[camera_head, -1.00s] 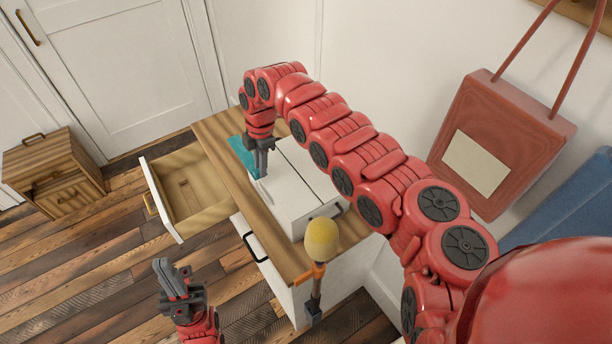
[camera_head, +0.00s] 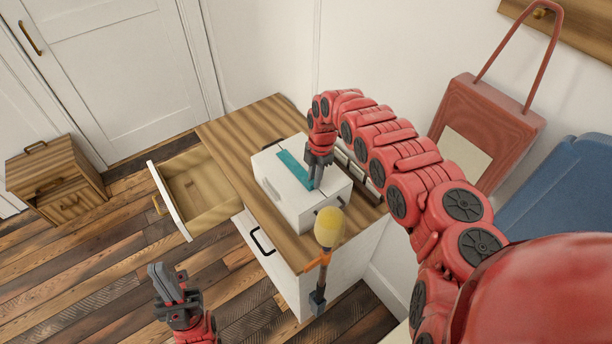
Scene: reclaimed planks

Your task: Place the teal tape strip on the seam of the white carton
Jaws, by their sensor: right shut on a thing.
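The white carton (camera_head: 275,188) sits on the wooden top of the cabinet. The teal tape strip (camera_head: 292,166) lies along the carton's top face, over the middle where the seam runs. I cannot tell whether it is pressed flat. My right gripper (camera_head: 316,183) points down at the strip's near right end and is shut on it, hiding that end and part of the top. My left gripper (camera_head: 167,272) is away from the carton, low at the left above the floor; whether its fingers are apart is unclear.
An open drawer (camera_head: 200,197) juts left from the cabinet (camera_head: 234,130). A yellow-headed tool (camera_head: 329,227) stands at the cabinet's front edge in an orange clip. Grey-white items (camera_head: 352,168) lie behind my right gripper.

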